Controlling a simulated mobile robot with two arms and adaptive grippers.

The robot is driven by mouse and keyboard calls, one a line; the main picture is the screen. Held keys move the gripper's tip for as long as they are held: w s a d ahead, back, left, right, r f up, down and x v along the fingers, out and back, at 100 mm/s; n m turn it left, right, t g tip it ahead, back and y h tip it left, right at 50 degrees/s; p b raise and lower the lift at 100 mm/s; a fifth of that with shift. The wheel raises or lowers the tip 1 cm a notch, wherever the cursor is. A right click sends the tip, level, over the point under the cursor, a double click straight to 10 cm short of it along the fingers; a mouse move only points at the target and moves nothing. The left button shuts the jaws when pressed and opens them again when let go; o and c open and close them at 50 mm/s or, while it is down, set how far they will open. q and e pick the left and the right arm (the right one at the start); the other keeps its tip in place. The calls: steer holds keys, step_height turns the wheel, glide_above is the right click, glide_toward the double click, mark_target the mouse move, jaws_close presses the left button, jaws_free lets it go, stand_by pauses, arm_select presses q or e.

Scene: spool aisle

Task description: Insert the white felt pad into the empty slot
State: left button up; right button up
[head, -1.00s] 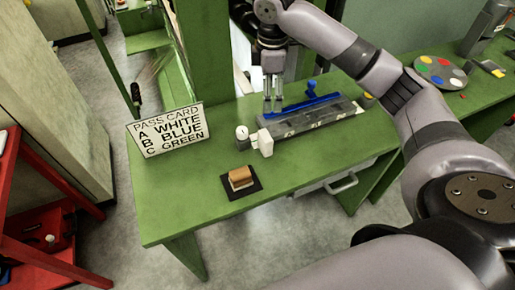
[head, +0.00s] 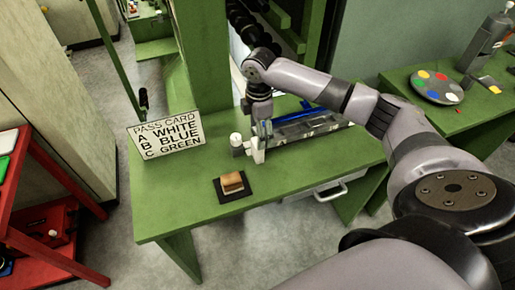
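The arm from the right ends in my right gripper (head: 263,134), pointing down at the front left end of the grey slotted fixture (head: 310,128). Its fingertips are just over or at a small white block (head: 258,152); I cannot tell whether they touch it. Their opening is too small to read. A white knob-like piece (head: 236,140) stands just left of the block. A blue bar (head: 292,117) lies along the back of the fixture. The arm partly hides the fixture, and its slots are unclear. I cannot tell for certain which white piece is the felt pad. My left gripper is out of view.
A pass card (head: 167,136) listing A white, B blue, C green stands on the green table (head: 180,200). A tan block (head: 232,183) sits on a black mat (head: 240,195). A red cart (head: 45,215) is at left, a colour palette (head: 437,87) at right. The table's front left is clear.

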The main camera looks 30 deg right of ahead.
steer(key=shift+f, duration=0.25)
steer(key=shift+a+f, duration=0.15)
steer(key=shift+f, duration=0.15)
steer(key=f, duration=0.1)
steer(key=f+p, duration=0.1)
steer(key=f, duration=0.1)
steer(key=shift+s+a+f+p, duration=0.2)
steer(key=shift+s+f+p, duration=0.05)
steer(key=shift+f+p, duration=0.1)
steer(key=shift+w+f, duration=0.1)
steer(key=shift+f, duration=0.3)
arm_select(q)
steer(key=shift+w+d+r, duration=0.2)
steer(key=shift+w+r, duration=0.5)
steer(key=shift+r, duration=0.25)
arm_select(e)
steer(key=c, duration=0.6)
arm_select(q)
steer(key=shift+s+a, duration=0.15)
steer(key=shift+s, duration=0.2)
arm_select(e)
steer(key=c, duration=0.7)
